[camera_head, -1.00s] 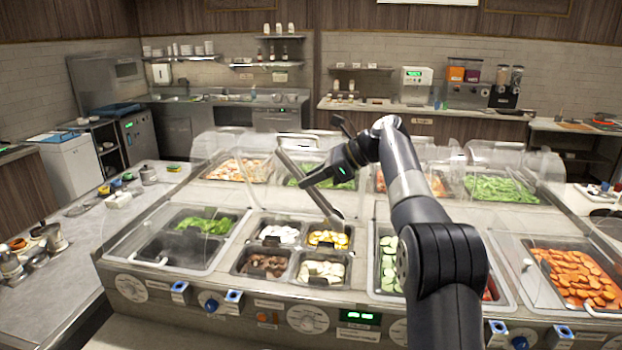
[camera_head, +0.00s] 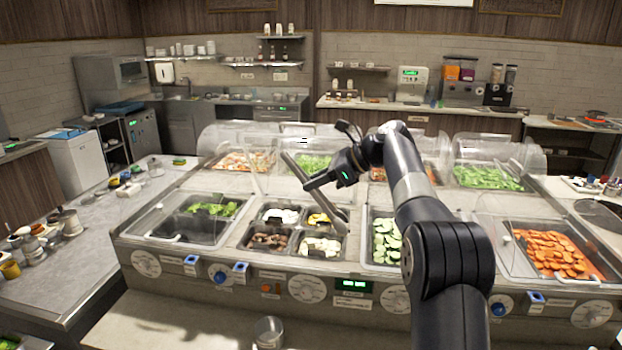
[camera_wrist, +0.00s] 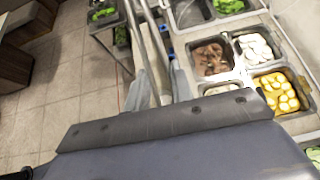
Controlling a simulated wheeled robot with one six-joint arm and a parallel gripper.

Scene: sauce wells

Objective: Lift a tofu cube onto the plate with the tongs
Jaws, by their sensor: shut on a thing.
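My gripper (camera_head: 338,175) is shut on metal tongs (camera_head: 313,182), held at a slant above the counter. The tongs reach down to the right, in front of the small wells; their long arms also show in the wrist view (camera_wrist: 143,50). A well of white pieces (camera_head: 280,215) and one of yellow pieces (camera_head: 318,219) stand behind wells of brown pieces (camera_head: 268,241) and pale pieces (camera_head: 320,245). I cannot tell which pieces are tofu. The white pieces also show in the wrist view (camera_wrist: 253,48). I see nothing between the tong tips and cannot make out a plate.
Clear curved guards (camera_head: 500,150) stand over the back wells. Wells of cucumber (camera_head: 385,240) and carrot (camera_head: 555,252) lie to the right. A metal can (camera_head: 268,332) stands on the ledge in front. A side counter (camera_head: 75,255) with small jars is at left.

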